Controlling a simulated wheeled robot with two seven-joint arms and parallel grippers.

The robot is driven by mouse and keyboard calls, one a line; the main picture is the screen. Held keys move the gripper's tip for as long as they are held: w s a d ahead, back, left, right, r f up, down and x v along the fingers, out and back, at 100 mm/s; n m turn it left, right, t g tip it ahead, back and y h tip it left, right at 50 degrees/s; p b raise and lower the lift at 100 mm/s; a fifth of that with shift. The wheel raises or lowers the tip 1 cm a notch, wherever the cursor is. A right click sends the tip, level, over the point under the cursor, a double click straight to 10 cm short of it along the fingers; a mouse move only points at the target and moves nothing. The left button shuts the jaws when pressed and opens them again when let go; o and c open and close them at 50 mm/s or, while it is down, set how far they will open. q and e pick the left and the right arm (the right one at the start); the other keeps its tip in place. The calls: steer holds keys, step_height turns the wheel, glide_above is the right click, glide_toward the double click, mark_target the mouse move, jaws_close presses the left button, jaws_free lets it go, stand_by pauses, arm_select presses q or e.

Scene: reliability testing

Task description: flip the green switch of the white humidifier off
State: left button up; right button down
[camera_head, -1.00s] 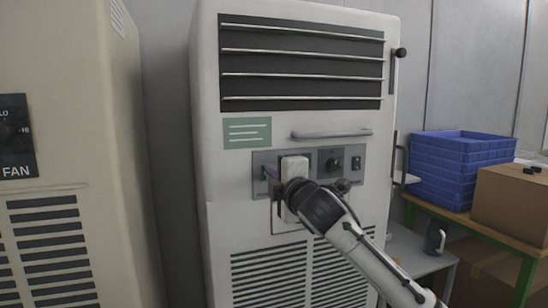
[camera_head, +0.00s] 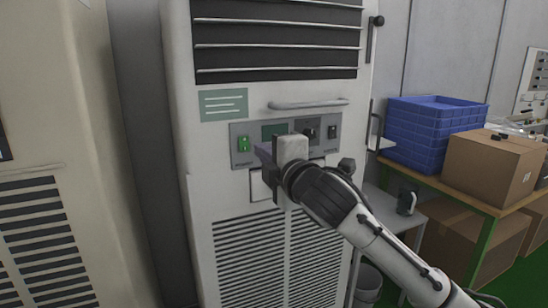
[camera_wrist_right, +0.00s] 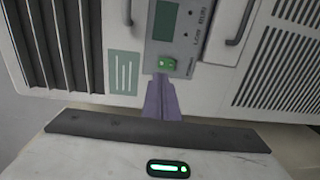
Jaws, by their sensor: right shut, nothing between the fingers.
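The white humidifier (camera_head: 190,215) stands upright in the middle of the head view. Its green switch (camera_head: 243,143) is at the left end of the grey control panel (camera_head: 240,160). The switch also shows in the wrist view (camera_wrist_right: 165,64), just beyond my fingertips; which side is pressed in is unclear. My right gripper (camera_head: 263,154) is shut and empty, in front of the panel and to the right of the switch in the head view. Its purple-grey fingers (camera_wrist_right: 162,98) point at the panel; I cannot tell whether they touch it. My left gripper is out of view.
A horizontal handle (camera_head: 308,105) juts out above the panel. A beige unit (camera_head: 60,140) stands close on the left. On the right, blue crates (camera_head: 432,130) and a cardboard box (camera_head: 490,165) sit on a table. A bin (camera_head: 368,284) stands below.

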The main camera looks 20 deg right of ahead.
steer(key=s, duration=0.4)
steer(key=shift+s+d+r, duration=0.15)
steer(key=shift+s+r, duration=0.1)
steer(key=s+a+f+m+g+y, duration=0.1)
steer(key=s+f+m+g, duration=0.15)
steer(key=f, duration=0.85)
steer(key=s+a+f+m+g, duration=0.1)
steer(key=s+a+f+m, duration=0.15)
steer(key=f, duration=0.75)
steer(key=s+a+f+m+g+y, duration=0.1)
steer(key=s+f+m+g, duration=0.15)
steer(key=f, duration=0.85)
steer(key=s+f+m+g, duration=0.1)
steer(key=s+f+m, duration=0.3)
steer(key=s+f, duration=0.6)
steer(key=s+d+f+m+g, duration=0.1)
steer(key=s+f+m, duration=0.4)
steer(key=s+f, duration=0.6)
steer(key=s+g, duration=0.1)
steer(key=s, duration=0.3)
steer(key=shift+s+f+h, duration=0.15)
steer(key=shift+f+h, duration=0.15)
steer(key=shift+h, duration=0.1)
